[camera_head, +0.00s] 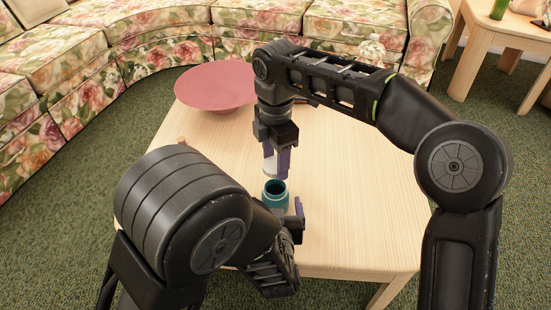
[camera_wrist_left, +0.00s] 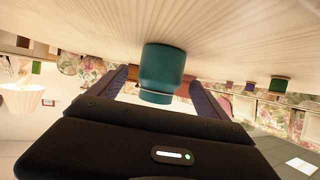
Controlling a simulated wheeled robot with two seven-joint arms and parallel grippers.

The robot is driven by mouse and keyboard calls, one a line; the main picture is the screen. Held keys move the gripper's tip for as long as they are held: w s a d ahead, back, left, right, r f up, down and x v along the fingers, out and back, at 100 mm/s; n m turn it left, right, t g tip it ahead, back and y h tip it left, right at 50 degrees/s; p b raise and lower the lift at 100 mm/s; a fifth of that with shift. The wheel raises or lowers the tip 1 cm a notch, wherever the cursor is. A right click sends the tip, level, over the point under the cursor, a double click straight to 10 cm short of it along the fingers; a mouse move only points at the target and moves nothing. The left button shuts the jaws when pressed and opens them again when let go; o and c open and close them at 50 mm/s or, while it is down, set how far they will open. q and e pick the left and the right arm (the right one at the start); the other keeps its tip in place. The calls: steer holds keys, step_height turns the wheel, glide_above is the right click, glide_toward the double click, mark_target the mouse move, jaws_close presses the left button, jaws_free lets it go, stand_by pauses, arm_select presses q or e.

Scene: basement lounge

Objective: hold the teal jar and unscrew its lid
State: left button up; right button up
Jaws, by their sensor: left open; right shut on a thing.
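The teal jar (camera_head: 275,196) stands upright on the wooden table (camera_head: 360,210) with its mouth open and dark inside. My left gripper (camera_head: 283,210) is low beside the jar, partly hidden by its own arm. In the left wrist view, which is upside down, the jar (camera_wrist_left: 163,66) stands between the two spread fingers (camera_wrist_left: 160,90), with a gap visible on at least the left side. My right gripper (camera_head: 277,160) points down just above the jar, shut on a whitish lid (camera_head: 270,164). The lid is clear of the jar's mouth and partly hidden by the purple fingers.
A wide pink bowl (camera_head: 214,88) stands at the table's back left. A dark item lies partly hidden behind my right gripper. The table's right side is clear. A floral sofa (camera_head: 160,50) runs behind, and a side table (camera_head: 485,32) stands at the back right.

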mark_target(275, 164)
arm_select(q)
steer(key=p+v, duration=0.1)
steer(key=v, duration=0.2)
steer(key=p+v, duration=0.2)
steer(key=v, duration=0.1)
steer(key=shift+s+r, duration=0.25)
steer(key=shift+r, duration=0.15)
arm_select(e)
step_height(275, 164, up, 4)
steer(key=shift+f, duration=0.25)
arm_select(q)
steer(key=shift+s, duration=0.5)
arm_select(e)
steer(key=shift+r, duration=0.2)
steer(key=shift+f, duration=0.1)
